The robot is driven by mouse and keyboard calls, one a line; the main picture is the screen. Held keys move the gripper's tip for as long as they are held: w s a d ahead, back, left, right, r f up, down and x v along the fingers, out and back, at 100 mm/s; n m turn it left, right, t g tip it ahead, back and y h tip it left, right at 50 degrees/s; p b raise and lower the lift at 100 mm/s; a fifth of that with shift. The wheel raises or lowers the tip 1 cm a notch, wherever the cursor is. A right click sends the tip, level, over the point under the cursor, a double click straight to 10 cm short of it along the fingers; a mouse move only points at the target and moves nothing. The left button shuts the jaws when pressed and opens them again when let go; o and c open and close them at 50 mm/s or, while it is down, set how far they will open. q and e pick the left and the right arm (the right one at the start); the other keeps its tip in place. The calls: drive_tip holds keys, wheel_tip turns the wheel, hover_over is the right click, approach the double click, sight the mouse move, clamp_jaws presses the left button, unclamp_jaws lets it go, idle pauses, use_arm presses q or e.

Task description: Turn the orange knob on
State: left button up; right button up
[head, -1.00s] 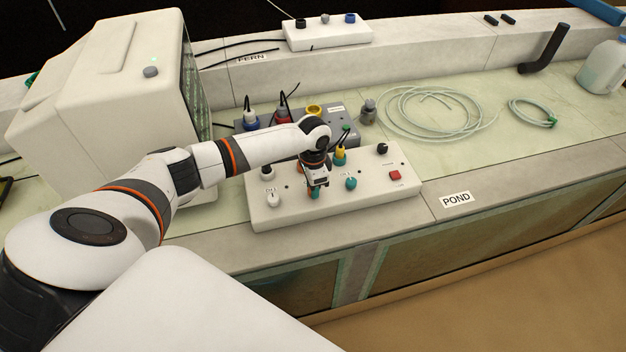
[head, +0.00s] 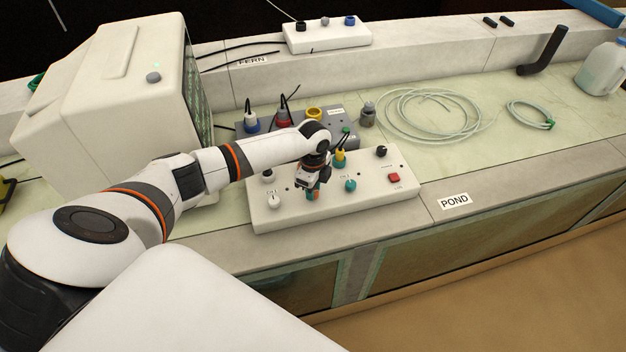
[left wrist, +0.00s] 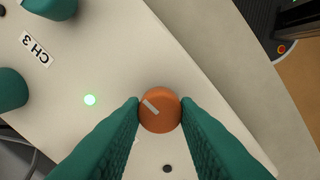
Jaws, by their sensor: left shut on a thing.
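The orange knob (left wrist: 160,110) shows in the left wrist view, round with a pale pointer line slanting across its upper left. My left gripper (head: 313,194) has teal fingers, which press on the knob from both sides in the left wrist view. A dark, unlit spot (left wrist: 167,168) lies on the knob's other side. My right gripper is not in view.
A teal knob (head: 350,185), a white knob (head: 274,201), a black knob (head: 382,151) and a red switch (head: 394,177) sit close by on the box. A grey box with plugs (head: 322,133) stands behind. Coiled tubing (head: 437,115) lies to the right.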

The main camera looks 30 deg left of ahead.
use_arm(q)
drive_tip(key=shift+m, duration=0.4)
drive_tip(key=o, duration=1)
wheel_tip(320, 180, up, 12)
drive_tip(key=shift+r+b, duration=0.1)
drive_tip(key=shift+b, duration=0.95)
